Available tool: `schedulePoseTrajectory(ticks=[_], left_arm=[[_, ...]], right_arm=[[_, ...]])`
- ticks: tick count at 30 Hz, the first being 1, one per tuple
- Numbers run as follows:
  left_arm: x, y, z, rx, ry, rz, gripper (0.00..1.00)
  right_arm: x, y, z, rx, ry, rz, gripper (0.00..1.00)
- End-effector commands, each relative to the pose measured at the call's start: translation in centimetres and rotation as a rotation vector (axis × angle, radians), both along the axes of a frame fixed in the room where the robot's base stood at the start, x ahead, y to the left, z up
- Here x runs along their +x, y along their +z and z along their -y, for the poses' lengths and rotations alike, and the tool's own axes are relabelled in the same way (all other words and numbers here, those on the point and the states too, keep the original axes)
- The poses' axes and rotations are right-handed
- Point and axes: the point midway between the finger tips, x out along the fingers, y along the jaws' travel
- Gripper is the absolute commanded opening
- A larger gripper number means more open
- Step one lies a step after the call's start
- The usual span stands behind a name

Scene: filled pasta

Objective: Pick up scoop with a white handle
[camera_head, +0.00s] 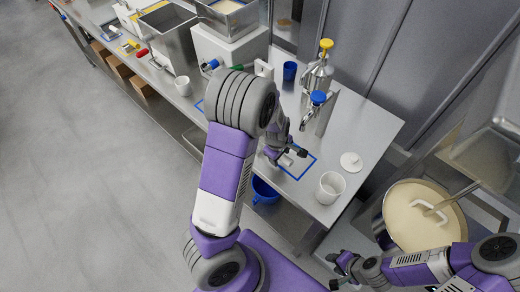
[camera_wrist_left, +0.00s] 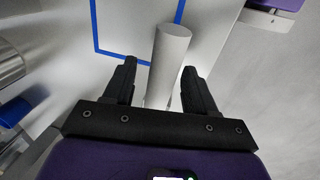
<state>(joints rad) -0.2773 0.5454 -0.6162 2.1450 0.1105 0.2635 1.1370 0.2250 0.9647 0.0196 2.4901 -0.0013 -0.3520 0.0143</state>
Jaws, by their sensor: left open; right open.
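A pale white-grey cylindrical handle (camera_wrist_left: 170,55), apparently the scoop's, lies between the fingers of my open left gripper (camera_wrist_left: 160,70) in the left wrist view. The fingers are on either side of it and do not look closed on it. In the head view my left gripper (camera_head: 284,157) is low over the steel table beside a blue outlined square, with a small pale end of the handle (camera_head: 286,161) showing. The rest of the scoop is hidden by the arm and gripper. My right gripper (camera_head: 343,267) is open and empty below the table's right end.
A white cup (camera_head: 330,187) and a round white lid (camera_head: 351,162) stand at the table's right end. A large lidded pot (camera_head: 422,217) stands at right. A blue bowl (camera_head: 265,190) is under the table.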

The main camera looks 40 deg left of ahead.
Motion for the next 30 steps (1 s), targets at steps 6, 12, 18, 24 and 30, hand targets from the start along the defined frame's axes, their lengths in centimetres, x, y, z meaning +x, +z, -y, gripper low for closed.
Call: schedulePoseTrajectory(ticks=[6,12,18,24,30], left_arm=[[0.1,-0.2,0.0,0.000,-0.001,0.002,0.56],[0.1,-0.2,0.0,0.000,-0.001,0.001,0.33],[0.1,-0.2,0.0,0.000,-0.001,0.001,0.03],[0.1,-0.1,0.0,0.000,-0.001,0.002,0.02],[0.2,0.8,0.1,0.000,-0.003,0.004,0.02]], right_arm=[[0.0,0.0,0.0,0.000,0.000,-0.001,0.42],[0.0,0.0,0.0,0.000,0.000,0.000,0.42],[0.0,0.0,0.0,0.000,0.000,0.000,0.42],[0.0,0.0,0.0,0.000,0.000,0.000,0.42],[0.0,0.3,0.0,0.000,0.000,0.000,0.42]])
